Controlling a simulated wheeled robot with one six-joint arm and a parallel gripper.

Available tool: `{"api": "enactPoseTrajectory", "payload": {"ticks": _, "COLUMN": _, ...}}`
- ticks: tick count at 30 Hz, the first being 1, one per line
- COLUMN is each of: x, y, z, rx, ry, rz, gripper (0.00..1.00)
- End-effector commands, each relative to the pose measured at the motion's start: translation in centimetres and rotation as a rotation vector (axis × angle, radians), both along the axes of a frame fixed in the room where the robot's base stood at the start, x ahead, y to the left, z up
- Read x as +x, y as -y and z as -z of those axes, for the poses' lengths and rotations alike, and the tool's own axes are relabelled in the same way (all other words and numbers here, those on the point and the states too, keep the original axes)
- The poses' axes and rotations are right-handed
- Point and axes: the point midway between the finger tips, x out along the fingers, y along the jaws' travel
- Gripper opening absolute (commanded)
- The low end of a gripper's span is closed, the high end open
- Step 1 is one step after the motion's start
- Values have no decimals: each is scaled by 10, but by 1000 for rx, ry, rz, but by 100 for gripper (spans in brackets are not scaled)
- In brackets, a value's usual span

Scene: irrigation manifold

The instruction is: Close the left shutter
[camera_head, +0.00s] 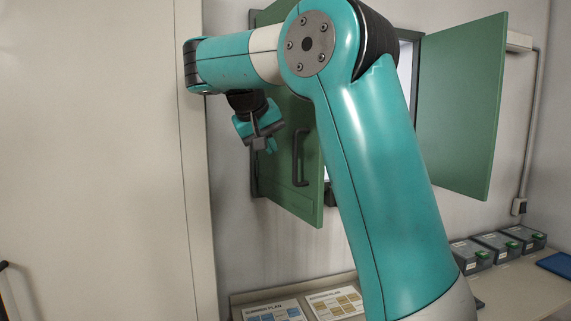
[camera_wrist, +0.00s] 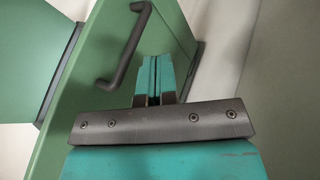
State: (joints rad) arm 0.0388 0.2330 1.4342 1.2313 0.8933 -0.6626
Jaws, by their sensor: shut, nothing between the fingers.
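The left shutter (camera_head: 308,188) is a green panel standing open, swung out from the window, partly hidden behind my arm in the head view. It has a dark vertical bar handle (camera_head: 299,158). In the wrist view the green panel (camera_wrist: 80,95) lies ahead, with its dark handle (camera_wrist: 128,45) at upper left. My gripper (camera_head: 264,146) is shut and empty, to the left of the handle and apart from it in the head view. In the wrist view the shut fingers (camera_wrist: 155,75) point toward the panel, right of the handle. Whether the fingertips touch the panel cannot be told.
The right shutter (camera_head: 463,105) is also open, at right. Below it, several grey boxes (camera_head: 497,241) and a blue item (camera_head: 556,263) lie on a counter (camera_head: 525,290). Printed plan sheets (camera_head: 335,303) lie below the window. A pale tall panel (camera_head: 90,160) fills the left side.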

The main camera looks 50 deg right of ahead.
Motion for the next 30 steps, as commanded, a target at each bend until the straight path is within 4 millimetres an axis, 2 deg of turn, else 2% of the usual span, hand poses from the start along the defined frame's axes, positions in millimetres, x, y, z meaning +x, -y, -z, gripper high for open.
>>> {"api": "enactPoseTrajectory", "payload": {"ticks": 2, "x": -2, "y": 2, "z": -7, "rx": 7, "ry": 10, "rz": 32, "gripper": 0}}
{"api": "enactPoseTrajectory", "payload": {"ticks": 5, "x": -3, "y": 7, "z": -3, "rx": 11, "ry": 14, "rz": 46, "gripper": 0}}
{"api": "enactPoseTrajectory", "payload": {"ticks": 18, "x": 3, "y": 50, "z": 55, "rx": 12, "ry": 11, "rz": 45, "gripper": 0}}
{"api": "enactPoseTrajectory", "payload": {"ticks": 24, "x": 5, "y": 60, "z": 68, "rx": 11, "ry": 15, "rz": 45, "gripper": 0}}
{"api": "enactPoseTrajectory", "payload": {"ticks": 30, "x": 6, "y": 62, "z": 71, "rx": 11, "ry": 15, "rz": 44, "gripper": 0}}
